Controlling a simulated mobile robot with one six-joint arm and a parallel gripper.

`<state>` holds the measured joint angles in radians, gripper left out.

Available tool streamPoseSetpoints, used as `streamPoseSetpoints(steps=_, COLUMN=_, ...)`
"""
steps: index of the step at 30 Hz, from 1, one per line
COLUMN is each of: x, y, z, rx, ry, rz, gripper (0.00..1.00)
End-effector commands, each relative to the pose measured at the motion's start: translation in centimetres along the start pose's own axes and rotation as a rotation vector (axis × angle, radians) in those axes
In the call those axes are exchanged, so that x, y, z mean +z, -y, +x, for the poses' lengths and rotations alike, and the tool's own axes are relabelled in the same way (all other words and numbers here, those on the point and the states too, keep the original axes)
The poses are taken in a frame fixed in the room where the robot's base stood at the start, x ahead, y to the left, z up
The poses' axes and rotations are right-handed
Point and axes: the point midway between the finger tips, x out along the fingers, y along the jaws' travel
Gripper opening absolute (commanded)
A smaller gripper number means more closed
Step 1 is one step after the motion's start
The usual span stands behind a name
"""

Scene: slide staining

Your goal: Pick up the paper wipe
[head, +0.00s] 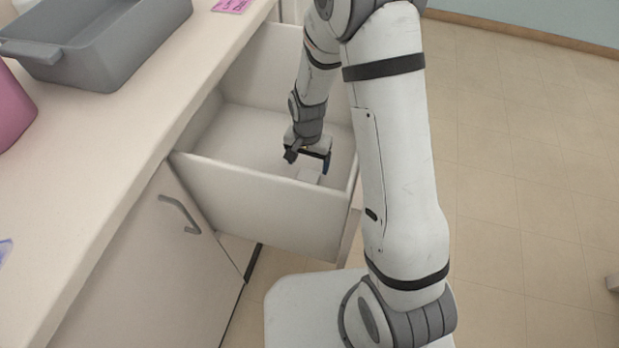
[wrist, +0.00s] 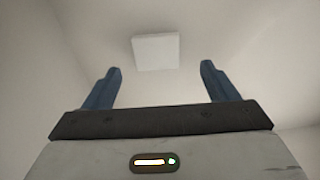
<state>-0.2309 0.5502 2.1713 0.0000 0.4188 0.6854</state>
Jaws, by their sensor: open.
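The paper wipe is a small white square (wrist: 156,52) lying flat on the floor of the open drawer in the wrist view. In the head view the wipe (head: 309,176) is a faint pale patch just below my gripper (head: 308,160). My gripper, also in the wrist view (wrist: 160,80), is open with two blue fingers spread apart. The wipe shows beyond the fingertips, roughly centred between them. Nothing is between the fingers. I cannot tell the exact height of the fingertips above the drawer floor.
The white drawer (head: 262,208) stands open, its walls around my gripper. A counter (head: 130,135) at left carries a grey tub (head: 105,50), a pink object (head: 12,108) and a pink note (head: 231,5). The tiled floor at right is mostly clear.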

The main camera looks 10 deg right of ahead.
Motion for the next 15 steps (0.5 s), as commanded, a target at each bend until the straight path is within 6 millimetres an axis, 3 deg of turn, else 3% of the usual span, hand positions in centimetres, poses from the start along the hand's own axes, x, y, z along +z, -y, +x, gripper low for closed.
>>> streamPoseSetpoints(steps=7, x=0.6, y=-0.4, z=4.0, rx=0.003, ry=0.004, rz=0.0, gripper=0.8)
streamPoseSetpoints(steps=15, x=0.5, y=-0.4, z=4.3, rx=0.0, ry=0.001, rz=0.001, gripper=0.8)
